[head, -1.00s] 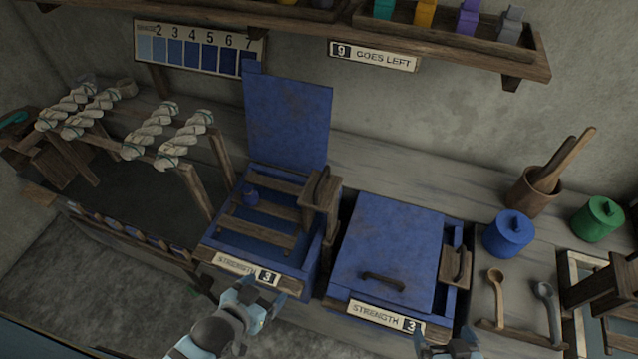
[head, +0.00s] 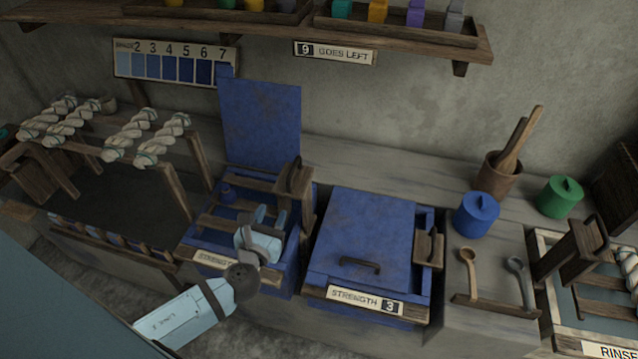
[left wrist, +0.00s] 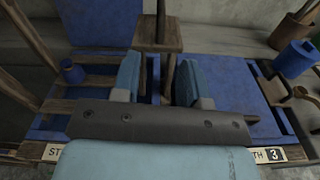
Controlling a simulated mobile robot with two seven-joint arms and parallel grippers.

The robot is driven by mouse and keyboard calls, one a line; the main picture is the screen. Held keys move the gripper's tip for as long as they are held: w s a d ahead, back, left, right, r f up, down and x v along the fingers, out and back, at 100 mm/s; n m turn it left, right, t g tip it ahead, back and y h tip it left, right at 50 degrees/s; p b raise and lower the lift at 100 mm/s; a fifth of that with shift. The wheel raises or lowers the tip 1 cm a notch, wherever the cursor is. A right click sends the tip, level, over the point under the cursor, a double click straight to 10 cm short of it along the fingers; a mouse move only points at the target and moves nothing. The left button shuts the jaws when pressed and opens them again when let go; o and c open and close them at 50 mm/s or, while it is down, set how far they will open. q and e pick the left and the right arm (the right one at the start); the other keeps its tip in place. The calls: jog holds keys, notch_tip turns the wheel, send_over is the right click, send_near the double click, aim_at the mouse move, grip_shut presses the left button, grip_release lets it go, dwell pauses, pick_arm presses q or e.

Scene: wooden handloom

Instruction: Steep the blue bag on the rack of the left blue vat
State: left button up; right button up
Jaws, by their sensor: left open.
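The left blue vat (head: 284,262) stands with its lid (head: 262,125) raised upright at the back. Its wooden rack (head: 262,183) lies across the top. The blue bag (head: 228,191), small and dark, sits on the rack's left part; it also shows in the left wrist view (left wrist: 72,71), left of my fingers. An upright wooden handle on a block (head: 295,178) stands at the rack's right side. My left gripper (head: 270,216) is open over the vat's front, right of the bag. In the left wrist view the handle block (left wrist: 158,38) shows beyond and between the fingers (left wrist: 158,80). My right gripper is out of view.
The right blue vat (head: 365,240) is closed by its lid, close beside the left one. White skeins (head: 146,137) hang on a wooden frame at left. A blue jar (head: 477,215), a green jar (head: 560,198) and spoons (head: 470,262) stand at right.

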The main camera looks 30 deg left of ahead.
aim_at(288, 181)
pick_arm(q)
jog(key=shift+m, duration=0.5)
jog(key=x, duration=0.2)
jog(key=p+x, duration=0.1)
jog(key=x, duration=0.1)
jog(key=r+x, duration=0.1)
jog(key=x, duration=0.1)
jog(key=p+x, duration=0.1)
jog(key=x, duration=0.6)
jog(key=shift+w+a+f, duration=0.1)
jog(key=shift+w, duration=0.45)
grip_shut()
